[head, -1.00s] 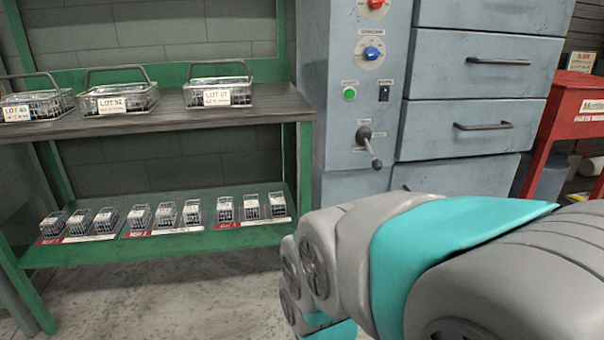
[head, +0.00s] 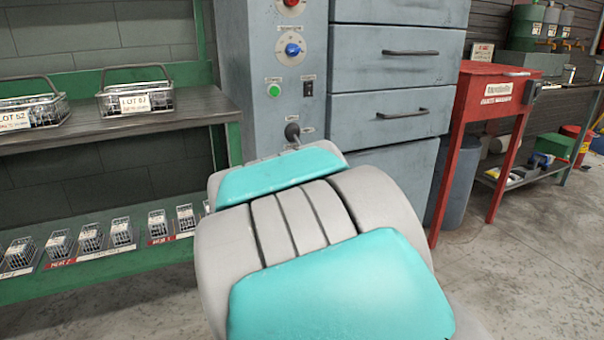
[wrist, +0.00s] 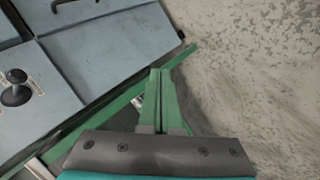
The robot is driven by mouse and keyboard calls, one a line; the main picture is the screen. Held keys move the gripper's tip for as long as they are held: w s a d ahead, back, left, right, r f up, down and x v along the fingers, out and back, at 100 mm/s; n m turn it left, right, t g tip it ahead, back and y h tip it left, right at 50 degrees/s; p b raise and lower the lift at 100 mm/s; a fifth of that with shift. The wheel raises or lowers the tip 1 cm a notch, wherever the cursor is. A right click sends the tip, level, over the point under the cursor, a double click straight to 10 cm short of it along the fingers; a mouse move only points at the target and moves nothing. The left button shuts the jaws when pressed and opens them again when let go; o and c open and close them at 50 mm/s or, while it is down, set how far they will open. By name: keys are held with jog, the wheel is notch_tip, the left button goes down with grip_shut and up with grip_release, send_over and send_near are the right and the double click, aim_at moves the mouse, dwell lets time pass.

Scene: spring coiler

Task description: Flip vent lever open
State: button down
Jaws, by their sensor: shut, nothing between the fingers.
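The vent lever (head: 292,131) is a dark round hub on the lower front of the grey-blue control panel, between small labels. In the head view my arm covers the area just below it, so most of its handle is hidden. A dark knob-like part that looks like the lever (wrist: 15,92) shows at the left edge of the wrist view. My gripper (wrist: 160,72) shows in the wrist view as two green fingers, shut together and empty. It is apart from the lever, to its right in that view. My arm hides the gripper in the head view.
A green rack (head: 232,144) with wire baskets and several small boxes stands left of the panel. Grey drawers (head: 385,115) lie right of it. Farther right are a red stand (head: 490,110) and a bin (head: 452,180). Open floor (head: 540,260) lies at the lower right.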

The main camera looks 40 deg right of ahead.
jog(key=w+d+r+n+t, duration=0.1)
jog(key=w+d+n+t, duration=0.2)
jog(key=n, duration=0.5)
jog(key=w+d+r+n+t+y, duration=0.1)
jog(key=w+d+n+t, duration=0.2)
jog(key=d+n+t, duration=0.3)
jog(key=w+d+r+n+t+b, duration=0.1)
jog(key=w+d+n+t, duration=0.1)
jog(key=d+n+t, duration=0.2)
jog(key=d+n, duration=0.3)
jog(key=n, duration=0.4)
jog(key=shift+w+r+n+t+y, duration=0.25)
jog(key=shift+w+n+t+y, duration=0.05)
jog(key=shift+w+y, duration=0.1)
jog(key=shift+d, duration=0.1)
jog(key=w+d+r+p, duration=0.2)
jog(key=w+r, duration=0.3)
jog(key=w, duration=0.2)
jog(key=shift+w+r, duration=0.15)
jog(key=shift+r, duration=0.25)
jog(key=shift+r, duration=0.1)
